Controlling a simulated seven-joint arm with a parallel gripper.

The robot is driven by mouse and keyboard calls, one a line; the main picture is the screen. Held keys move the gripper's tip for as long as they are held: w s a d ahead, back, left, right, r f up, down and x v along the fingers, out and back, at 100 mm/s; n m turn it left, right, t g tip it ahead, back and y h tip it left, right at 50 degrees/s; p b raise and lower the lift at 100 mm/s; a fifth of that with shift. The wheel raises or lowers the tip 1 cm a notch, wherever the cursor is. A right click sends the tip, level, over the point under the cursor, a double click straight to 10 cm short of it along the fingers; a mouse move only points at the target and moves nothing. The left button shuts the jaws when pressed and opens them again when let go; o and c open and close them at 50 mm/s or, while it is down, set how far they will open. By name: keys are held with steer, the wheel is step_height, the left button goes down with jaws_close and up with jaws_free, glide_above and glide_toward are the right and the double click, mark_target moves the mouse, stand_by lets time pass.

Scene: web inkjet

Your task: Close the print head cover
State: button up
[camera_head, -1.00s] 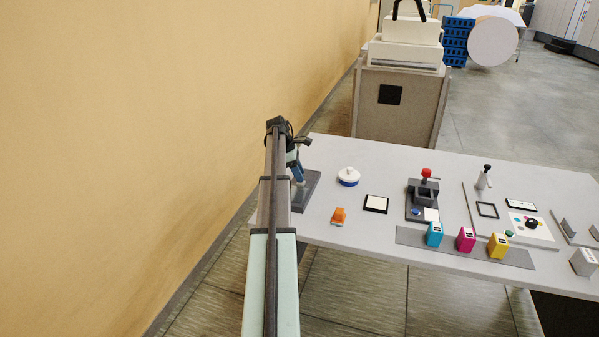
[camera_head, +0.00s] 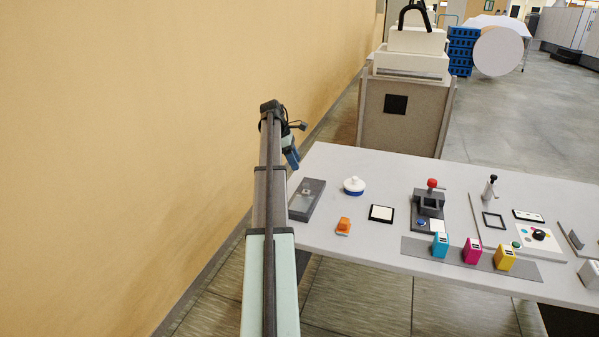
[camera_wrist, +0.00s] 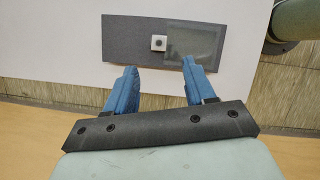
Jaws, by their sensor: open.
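A dark grey plate (camera_head: 299,210) lies at the left end of the table; in the wrist view it is the long grey strip (camera_wrist: 128,36). A darker, glassy panel (camera_wrist: 205,45), which looks like the print head cover, lies flat on its right part in the wrist view. A small pale square block with a dark centre (camera_wrist: 158,43) sits at that panel's left edge. My gripper (camera_head: 293,158) is open and empty, raised clear of the plate; its blue fingers (camera_wrist: 160,67) point towards the plate's near edge in the wrist view.
A white-and-blue round item (camera_head: 354,186), an orange block (camera_head: 343,226) and a black-framed pad (camera_head: 381,213) stand right of the plate. Cyan (camera_head: 440,245), magenta (camera_head: 471,251) and yellow (camera_head: 505,257) cartridges stand farther right. A wall (camera_head: 130,130) rises on the left.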

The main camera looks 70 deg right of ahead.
steer(key=shift+v, duration=2)
